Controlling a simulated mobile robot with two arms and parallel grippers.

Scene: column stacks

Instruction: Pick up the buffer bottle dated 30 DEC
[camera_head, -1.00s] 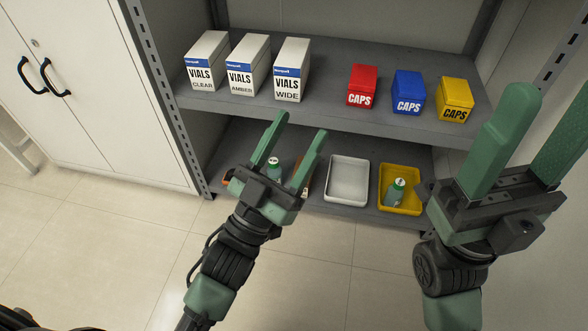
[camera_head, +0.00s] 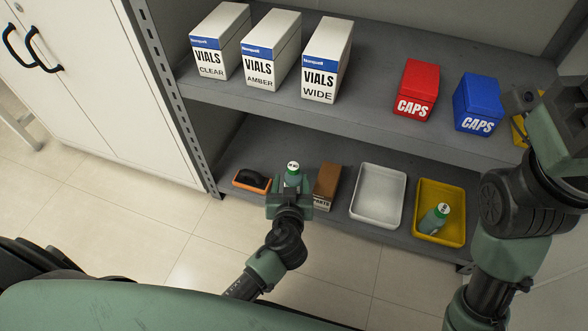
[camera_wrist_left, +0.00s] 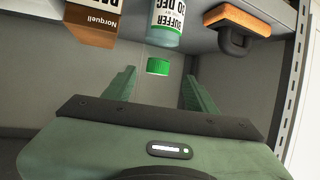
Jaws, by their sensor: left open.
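A buffer bottle (camera_head: 292,178) with a green cap stands on the lower shelf. In the left wrist view, upside down, its label (camera_wrist_left: 168,18) reads BUFFER and "30 DEC", with the first digit partly cut off. Its green cap (camera_wrist_left: 158,67) shows between the fingers in the picture. My left gripper (camera_head: 290,195) is in front of the bottle at the lower shelf; its fingers (camera_wrist_left: 160,80) are open and empty. My right gripper (camera_head: 560,115) is cut off at the right edge, fingertips out of frame.
A brown box (camera_head: 327,182) stands close right of the bottle, and an orange-and-black handled tool (camera_head: 252,181) lies left. A white tray (camera_head: 378,200) is further right. The upper shelf (camera_head: 260,98) overhangs, carrying vial boxes (camera_head: 320,75) and cap boxes (camera_head: 416,90). A metal post (camera_head: 180,95) stands left.

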